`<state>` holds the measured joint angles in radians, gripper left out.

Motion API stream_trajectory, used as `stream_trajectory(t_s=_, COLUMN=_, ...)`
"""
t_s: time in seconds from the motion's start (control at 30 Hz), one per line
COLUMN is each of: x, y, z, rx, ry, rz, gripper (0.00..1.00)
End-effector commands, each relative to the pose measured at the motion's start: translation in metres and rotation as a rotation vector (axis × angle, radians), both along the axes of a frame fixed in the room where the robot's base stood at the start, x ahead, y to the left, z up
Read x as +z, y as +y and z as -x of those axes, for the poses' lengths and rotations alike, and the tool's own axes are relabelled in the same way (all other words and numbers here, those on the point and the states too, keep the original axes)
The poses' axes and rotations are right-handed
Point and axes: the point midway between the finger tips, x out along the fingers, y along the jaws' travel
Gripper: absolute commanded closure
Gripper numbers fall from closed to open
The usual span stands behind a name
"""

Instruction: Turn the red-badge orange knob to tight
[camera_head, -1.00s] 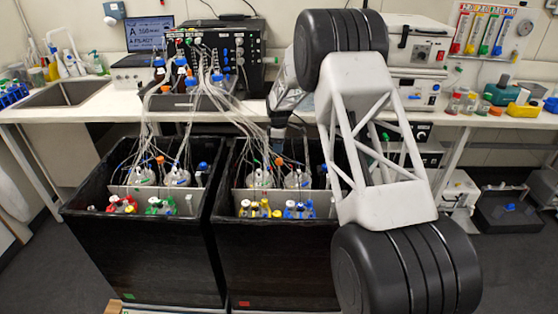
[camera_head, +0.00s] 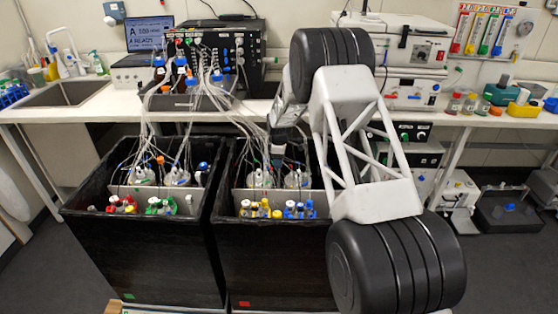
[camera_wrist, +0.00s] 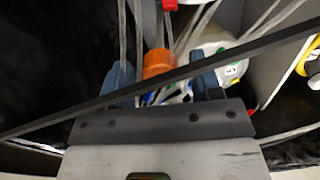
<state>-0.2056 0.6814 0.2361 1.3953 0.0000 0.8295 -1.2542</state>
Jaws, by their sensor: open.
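The orange knob (camera_wrist: 159,66) shows in the wrist view among clear tubes, between the blue fingertips of my gripper (camera_wrist: 164,82). The fingers stand apart, one on each side of it, and I cannot tell whether they touch it. In the head view my gripper (camera_head: 277,160) points down into the right black box (camera_head: 275,262), which bears a red badge (camera_head: 243,303). The arm hides that box's orange knob there. The left box (camera_head: 150,255) bears a green badge (camera_head: 129,296) and has another orange knob (camera_head: 160,160).
Clear tubes (camera_head: 240,118) run from the bench controller (camera_head: 235,50) into both boxes, close to my gripper. Yellow caps (camera_head: 262,210) and blue caps (camera_head: 300,210) stand at the right box's front. A dark bar (camera_wrist: 180,72) crosses the wrist view. The floor in front looks clear.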

Motion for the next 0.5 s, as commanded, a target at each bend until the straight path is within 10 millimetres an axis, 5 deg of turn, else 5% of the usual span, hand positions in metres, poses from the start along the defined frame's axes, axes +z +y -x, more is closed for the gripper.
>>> stream_trajectory(t_s=0.27, x=-0.0007, y=0.0, z=-0.0001, rx=0.0, ry=0.0, rz=0.0, gripper=0.41)
stream_trajectory(t_s=0.5, x=-0.0006, y=0.0001, z=-0.0002, rx=0.0, ry=-0.001, rz=0.0, gripper=0.77)
